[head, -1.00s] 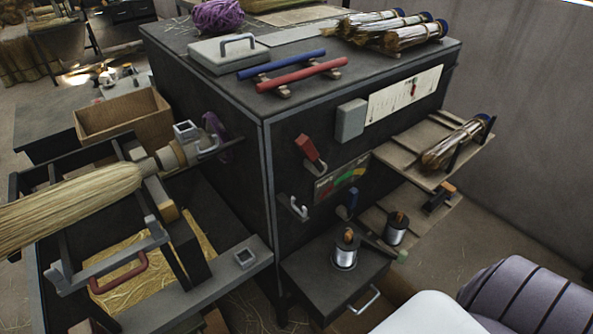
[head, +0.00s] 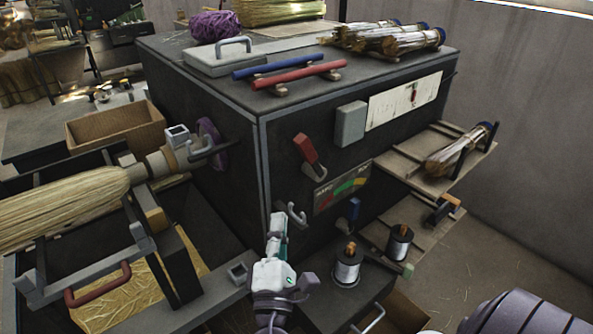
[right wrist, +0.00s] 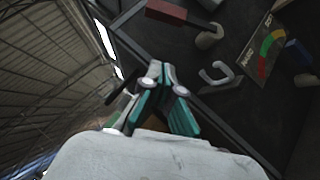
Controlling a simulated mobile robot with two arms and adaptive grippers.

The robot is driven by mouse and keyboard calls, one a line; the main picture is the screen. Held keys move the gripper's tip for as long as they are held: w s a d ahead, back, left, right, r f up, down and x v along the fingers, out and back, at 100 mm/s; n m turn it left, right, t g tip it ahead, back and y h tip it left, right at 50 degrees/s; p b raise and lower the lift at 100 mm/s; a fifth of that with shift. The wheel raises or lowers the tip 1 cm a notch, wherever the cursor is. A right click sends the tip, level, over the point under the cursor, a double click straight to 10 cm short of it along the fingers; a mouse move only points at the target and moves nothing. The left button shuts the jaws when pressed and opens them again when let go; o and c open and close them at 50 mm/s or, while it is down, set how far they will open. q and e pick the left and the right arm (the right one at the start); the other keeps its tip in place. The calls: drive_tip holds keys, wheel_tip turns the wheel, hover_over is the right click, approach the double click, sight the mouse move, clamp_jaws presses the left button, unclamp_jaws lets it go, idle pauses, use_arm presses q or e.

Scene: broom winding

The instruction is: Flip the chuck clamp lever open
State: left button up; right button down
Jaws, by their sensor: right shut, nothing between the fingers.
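The chuck (head: 160,162) is a tan cylinder at the machine's left side, holding the end of a straw bundle (head: 65,208). A dark lever-like bar (head: 208,150) sticks out beside it near a purple disc; I take it for the clamp lever. In the right wrist view a dark bar (right wrist: 124,89) lies just left of the fingers, perhaps the same lever. My right gripper (head: 277,218) points up in front of the machine's front corner, below and right of the chuck. Its teal fingers (right wrist: 162,76) are together and empty. My left gripper is out of view.
A red-handled lever (head: 306,150), a grey hook (head: 296,214) and a coloured gauge (head: 343,188) are on the machine's front. A frame with a red handle (head: 98,286) is at lower left.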

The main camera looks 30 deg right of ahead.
sight(307, 157)
drive_tip(key=shift+r, duration=0.2)
drive_tip(key=s+d+r+p+x, duration=0.1)
drive_tip(key=p+x, duration=0.5)
drive_tip(key=x, duration=0.7)
drive_tip(key=shift+s+d, duration=0.45)
drive_tip(key=shift+s, duration=0.05)
drive_tip(key=shift+f, duration=0.1)
drive_tip(key=shift+w+p, duration=0.1)
drive_tip(key=shift+p, duration=0.3)
